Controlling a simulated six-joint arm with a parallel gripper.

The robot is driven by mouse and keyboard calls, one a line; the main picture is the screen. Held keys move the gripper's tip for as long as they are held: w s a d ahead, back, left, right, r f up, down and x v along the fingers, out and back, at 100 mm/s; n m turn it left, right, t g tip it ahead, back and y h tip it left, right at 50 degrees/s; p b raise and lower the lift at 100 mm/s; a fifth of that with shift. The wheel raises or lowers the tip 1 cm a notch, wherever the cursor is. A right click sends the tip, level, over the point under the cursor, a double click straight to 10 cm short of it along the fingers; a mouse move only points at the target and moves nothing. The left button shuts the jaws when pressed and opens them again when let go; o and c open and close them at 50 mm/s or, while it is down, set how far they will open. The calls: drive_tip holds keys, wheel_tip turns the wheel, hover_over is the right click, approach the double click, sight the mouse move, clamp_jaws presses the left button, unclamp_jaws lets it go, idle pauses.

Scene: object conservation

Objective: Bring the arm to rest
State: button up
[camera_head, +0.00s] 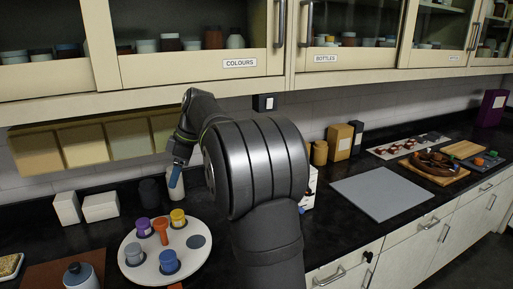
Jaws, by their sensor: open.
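My arm rises through the middle of the view and bends to the left, hiding part of the counter and back wall. My gripper (175,178) hangs at its end, pointing down above the counter, behind and above the round white tray (128,246). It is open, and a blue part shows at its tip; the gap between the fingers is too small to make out. No object shows between the fingers.
The tray bears purple, yellow, orange, blue and grey pieces and one dark round spot. White blocks (67,208) stand to the left, a blue-grey jar (81,276) in front. Wall cabinets (190,68) hang above. A grey mat (381,191) lies bare to the right.

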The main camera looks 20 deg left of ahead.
sight(161, 221)
drive_tip(key=x, duration=1.7)
drive_tip(key=shift+s+a+f, duration=0.1)
drive_tip(key=shift+f, duration=0.15)
drive_tip(key=shift+r, duration=0.1)
drive_tip(key=v, duration=1.8)
drive_tip(key=x, duration=1.8)
drive_tip(key=shift+m, duration=0.3)
drive_tip(key=shift+s+m, duration=0.1)
drive_tip(key=shift+m, duration=0.3)
drive_tip(key=m+t, duration=0.1)
drive_tip(key=m, duration=0.2)
drive_tip(key=shift+s+m+t+y, duration=0.1)
drive_tip(key=shift+m+t+y, duration=0.2)
drive_tip(key=shift+t, duration=0.1)
drive_tip(key=shift+s+m+t, duration=0.1)
drive_tip(key=shift+m+t, duration=0.7)
drive_tip(key=shift+m, duration=1.3)
